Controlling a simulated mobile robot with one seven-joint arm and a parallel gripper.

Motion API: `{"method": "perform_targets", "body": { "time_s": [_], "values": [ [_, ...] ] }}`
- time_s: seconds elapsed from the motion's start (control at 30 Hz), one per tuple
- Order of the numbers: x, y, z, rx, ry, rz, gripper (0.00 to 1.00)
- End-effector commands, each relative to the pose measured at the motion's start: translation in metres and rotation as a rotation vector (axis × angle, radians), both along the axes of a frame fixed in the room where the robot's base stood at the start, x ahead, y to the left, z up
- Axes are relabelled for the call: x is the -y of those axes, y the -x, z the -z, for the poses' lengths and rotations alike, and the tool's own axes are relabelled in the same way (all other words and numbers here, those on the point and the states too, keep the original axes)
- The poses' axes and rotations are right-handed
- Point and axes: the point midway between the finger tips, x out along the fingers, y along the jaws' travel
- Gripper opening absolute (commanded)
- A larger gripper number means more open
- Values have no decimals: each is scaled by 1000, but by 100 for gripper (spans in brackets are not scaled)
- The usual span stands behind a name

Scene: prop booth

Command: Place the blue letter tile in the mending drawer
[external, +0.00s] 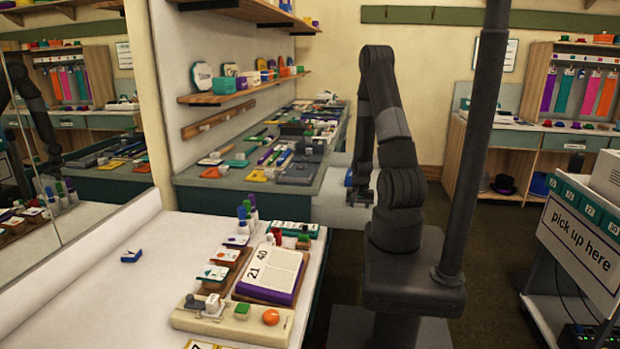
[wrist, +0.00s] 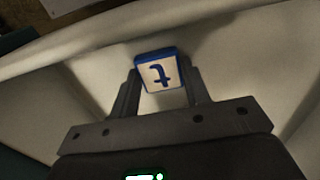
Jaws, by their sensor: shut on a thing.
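My gripper (wrist: 160,92) is shut on the blue letter tile (wrist: 158,72), a small block with a blue rim and a blue letter on a pale face. The fingers grip it from both sides. In the external view my gripper (external: 360,196) reaches down at the far side, beside the end of the grey-green counter. A bit of blue shows there, too small to tell clearly. Pale surfaces with a long edge (wrist: 60,58) lie beneath the tile in the wrist view. I cannot tell whether they belong to the mending drawer, and no drawer label is readable.
A long counter (external: 215,187) crowded with small items stands left of my gripper, with shelves above. The white table (external: 90,300) in front holds a small blue block (external: 131,256), pens and a calendar. Dark floor is open behind my arm.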

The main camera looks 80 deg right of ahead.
Motion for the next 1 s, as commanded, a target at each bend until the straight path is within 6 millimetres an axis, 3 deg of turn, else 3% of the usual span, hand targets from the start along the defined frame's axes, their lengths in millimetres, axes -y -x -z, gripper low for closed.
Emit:
{"method": "perform_targets", "body": {
  "time_s": [0.23,0.27,0.5,0.8,1.0],
  "values": [
    [0,0,3,0,-1,0,21],
    [0,0,3,0,0,0,45],
    [0,0,2,0,0,0,64],
    [0,0,0,0,0,0,64],
    [1,0,-16,1,3,0,64]
  ]
}}
